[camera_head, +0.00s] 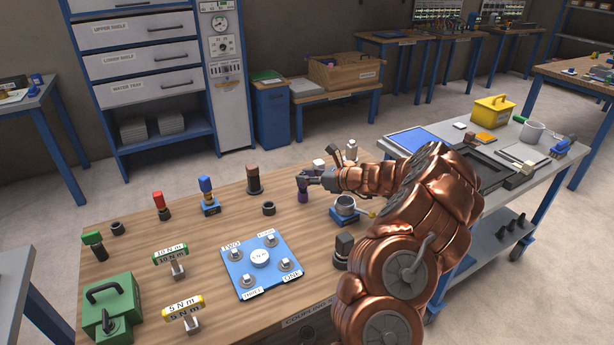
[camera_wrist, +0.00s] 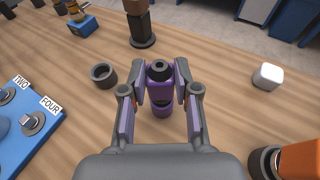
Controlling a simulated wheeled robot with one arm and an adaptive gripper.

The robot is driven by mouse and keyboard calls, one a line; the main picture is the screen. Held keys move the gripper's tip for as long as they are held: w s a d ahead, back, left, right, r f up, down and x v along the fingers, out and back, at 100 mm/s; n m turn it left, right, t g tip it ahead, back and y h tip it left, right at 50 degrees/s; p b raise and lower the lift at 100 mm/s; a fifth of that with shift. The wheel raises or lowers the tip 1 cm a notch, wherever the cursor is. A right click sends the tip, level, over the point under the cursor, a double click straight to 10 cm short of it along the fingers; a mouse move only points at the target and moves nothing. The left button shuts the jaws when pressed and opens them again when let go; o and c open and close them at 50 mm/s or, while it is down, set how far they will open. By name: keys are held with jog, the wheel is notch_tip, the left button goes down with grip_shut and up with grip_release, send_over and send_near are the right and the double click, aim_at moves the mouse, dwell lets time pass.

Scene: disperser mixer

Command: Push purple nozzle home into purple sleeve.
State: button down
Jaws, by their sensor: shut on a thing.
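My gripper (camera_wrist: 160,78) is shut on the purple nozzle (camera_wrist: 159,88), which has a dark top with a round hole and stands roughly upright between the fingers. Directly below it in the wrist view is a purple ring-like part (camera_wrist: 162,108), which looks like the purple sleeve. The fingers and nozzle partly hide it, so I cannot tell how far the nozzle sits in it. In the head view my gripper (camera_head: 307,181) is low over the wooden table, with a small purple part (camera_head: 303,196) below it.
An empty dark ring (camera_wrist: 103,75) stands left of my gripper. A white-topped block (camera_wrist: 267,77) is to the right. A dark post with a brown top (camera_head: 254,180) stands behind. A blue plate (camera_head: 260,265) with several knobs lies in front.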

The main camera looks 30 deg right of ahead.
jog(key=shift+f, duration=0.6)
jog(key=c, duration=0.8)
grip_release()
jog(key=shift+o, duration=0.2)
jog(key=v, duration=1.2)
